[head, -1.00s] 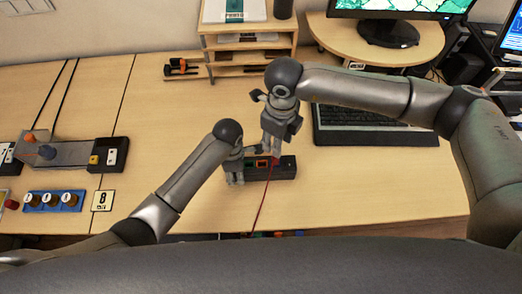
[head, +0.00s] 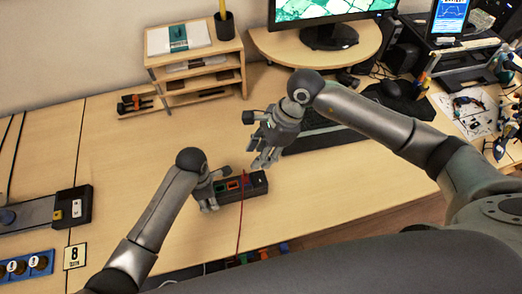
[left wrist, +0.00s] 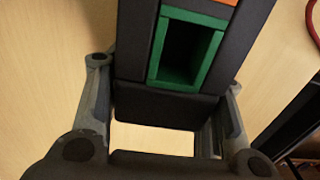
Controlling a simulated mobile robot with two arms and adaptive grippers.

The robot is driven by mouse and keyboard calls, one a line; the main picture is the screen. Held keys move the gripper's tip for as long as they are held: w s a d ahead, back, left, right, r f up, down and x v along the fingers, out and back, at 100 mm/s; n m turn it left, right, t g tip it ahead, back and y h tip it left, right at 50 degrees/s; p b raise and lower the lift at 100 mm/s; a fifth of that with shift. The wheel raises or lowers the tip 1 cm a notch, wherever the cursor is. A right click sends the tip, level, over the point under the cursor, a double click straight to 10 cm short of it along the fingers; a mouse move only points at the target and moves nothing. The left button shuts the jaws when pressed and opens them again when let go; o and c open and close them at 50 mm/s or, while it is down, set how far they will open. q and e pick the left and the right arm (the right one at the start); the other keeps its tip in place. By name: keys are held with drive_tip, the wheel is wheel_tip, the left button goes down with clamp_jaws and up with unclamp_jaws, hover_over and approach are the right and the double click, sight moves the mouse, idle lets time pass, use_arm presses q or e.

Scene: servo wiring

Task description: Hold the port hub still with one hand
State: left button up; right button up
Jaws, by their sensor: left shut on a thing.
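The port hub (head: 258,186) is a long black block on the table with coloured port frames, green (head: 221,188) and orange (head: 236,185) among them. My left gripper (head: 208,194) is shut across the hub's left end. In the left wrist view its fingers sit on both sides of the black block (left wrist: 136,42), near the green-framed port (left wrist: 187,50). A thin red cable (head: 239,222) runs from the hub toward the table's front edge; its end at the hub is too small to make out. My right gripper (head: 264,163) is just behind the hub, open and apparently empty.
A black keyboard (head: 318,138) lies behind and right of the hub, partly under my right arm. A wooden shelf (head: 196,84) and a monitor stand (head: 330,50) are at the back.

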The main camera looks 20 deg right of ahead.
sight(246, 175)
drive_tip(key=x, duration=1.2)
drive_tip(key=shift+d, duration=0.1)
clamp_jaws()
